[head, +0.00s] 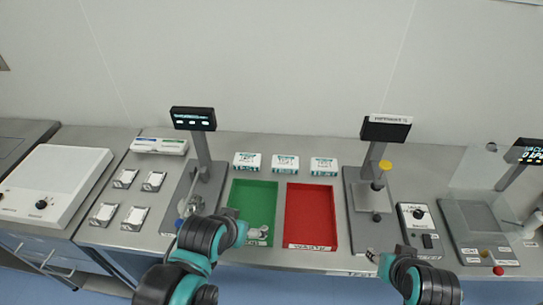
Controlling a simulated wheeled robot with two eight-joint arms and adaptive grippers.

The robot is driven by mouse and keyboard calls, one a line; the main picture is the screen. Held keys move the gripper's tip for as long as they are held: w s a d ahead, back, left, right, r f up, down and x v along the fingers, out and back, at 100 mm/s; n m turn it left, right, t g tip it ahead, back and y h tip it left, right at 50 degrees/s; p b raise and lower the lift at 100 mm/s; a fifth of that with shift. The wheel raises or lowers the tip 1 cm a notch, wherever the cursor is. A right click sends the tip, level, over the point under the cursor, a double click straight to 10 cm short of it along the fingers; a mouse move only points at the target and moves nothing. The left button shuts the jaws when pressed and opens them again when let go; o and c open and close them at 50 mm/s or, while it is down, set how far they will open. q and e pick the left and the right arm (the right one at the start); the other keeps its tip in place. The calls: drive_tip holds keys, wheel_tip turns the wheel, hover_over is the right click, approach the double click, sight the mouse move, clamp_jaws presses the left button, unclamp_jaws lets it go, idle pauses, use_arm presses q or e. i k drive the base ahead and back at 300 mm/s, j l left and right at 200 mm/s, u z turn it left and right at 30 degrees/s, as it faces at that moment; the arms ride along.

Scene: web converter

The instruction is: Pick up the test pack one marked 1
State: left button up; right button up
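Three small white boxes with green print stand in a row behind the trays: a left box (247,161), a middle box (285,164) and a right box (323,167). Their print is too small to read, so I cannot tell which is marked 1. My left gripper (190,208) is over the left device's base, in front and to the left of the boxes. My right gripper (373,255) is low at the front edge of the bench, right of the red tray. Both are apart from the boxes. Their fingers are too small to judge.
Display stands rise at left (203,148) and right (374,158). Several small white packs (126,178) lie at left. A control box (420,222) sits at right.

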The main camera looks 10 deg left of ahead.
sight(242, 161)
drive_tip(key=i+z, duration=0.2)
drive_tip(key=z, duration=0.15)
drive_tip(key=i+z, duration=0.25)
drive_tip(key=z, duration=0.15)
